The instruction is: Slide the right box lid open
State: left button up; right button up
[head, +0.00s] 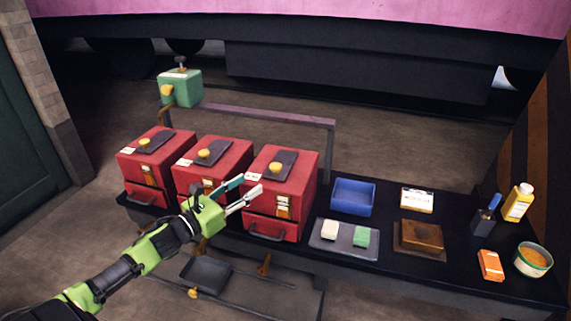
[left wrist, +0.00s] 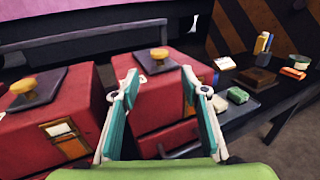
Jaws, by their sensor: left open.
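The right red box (head: 303,190) stands on the dark bench, at the right end of a row of three. Its dark lid (head: 286,160) lies on the top, with a yellow knob (head: 275,168) on it. My left gripper (head: 252,183) is open and empty, in front of the right box and lower than the knob in the picture. In the left wrist view the right box (left wrist: 150,98), its lid (left wrist: 168,67) and its knob (left wrist: 160,53) show between my spread fingers (left wrist: 159,78). My right gripper is not in view.
The middle red box (head: 183,184) and left red box (head: 130,165) stand to the left. A blue tray (head: 353,197), a grey tray (head: 345,248) with two blocks and a brown block (head: 421,237) are to the right. A rail (head: 260,115) runs behind the boxes.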

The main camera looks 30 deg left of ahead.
aim_at(272, 169)
pick_arm(q)
jog(key=w, duration=0.4)
jog(key=w+d, duration=0.1)
jog(key=w, duration=0.2)
jog(key=w+p, duration=0.1)
jog(key=w, duration=0.3)
jog(key=shift+w+d, duration=0.3)
jog(key=shift+d, duration=0.05)
jog(key=shift+w+d, duration=0.1)
jog(key=shift+w, duration=0.6)
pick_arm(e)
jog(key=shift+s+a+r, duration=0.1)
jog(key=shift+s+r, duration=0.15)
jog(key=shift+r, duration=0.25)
pick_arm(q)
jog(key=shift+f, duration=0.1)
